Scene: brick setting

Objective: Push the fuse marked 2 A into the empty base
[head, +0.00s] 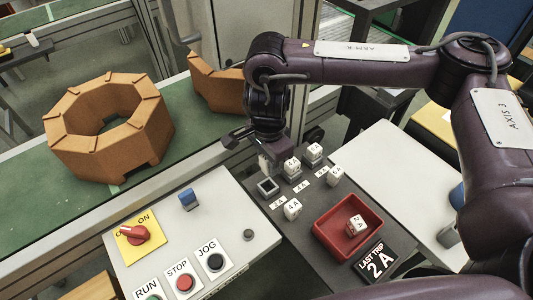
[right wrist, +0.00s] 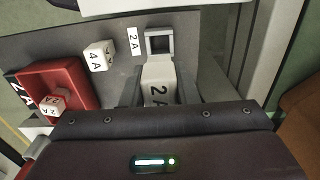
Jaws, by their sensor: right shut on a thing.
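My right gripper (head: 266,166) points down over the dark grey board. In the right wrist view it (right wrist: 160,92) is shut on a white fuse marked 2 A (right wrist: 158,84). The empty base (head: 267,187) is a grey square socket with a dark opening. It also shows in the right wrist view (right wrist: 159,43), just beyond the held fuse. The fuse looks close to the base but not in it; any contact is unclear. A label reading 2A (right wrist: 134,41) lies beside the base. My left gripper is not in view.
A loose 4 A fuse (head: 292,209) stands near the empty base. Fuses sit in neighbouring bases (head: 291,170). A red tray (head: 322,232) holds a fuse with red marking (head: 356,225). A LAST TRIP 2A sign (head: 376,262) and a switch panel (head: 215,220) are nearby.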

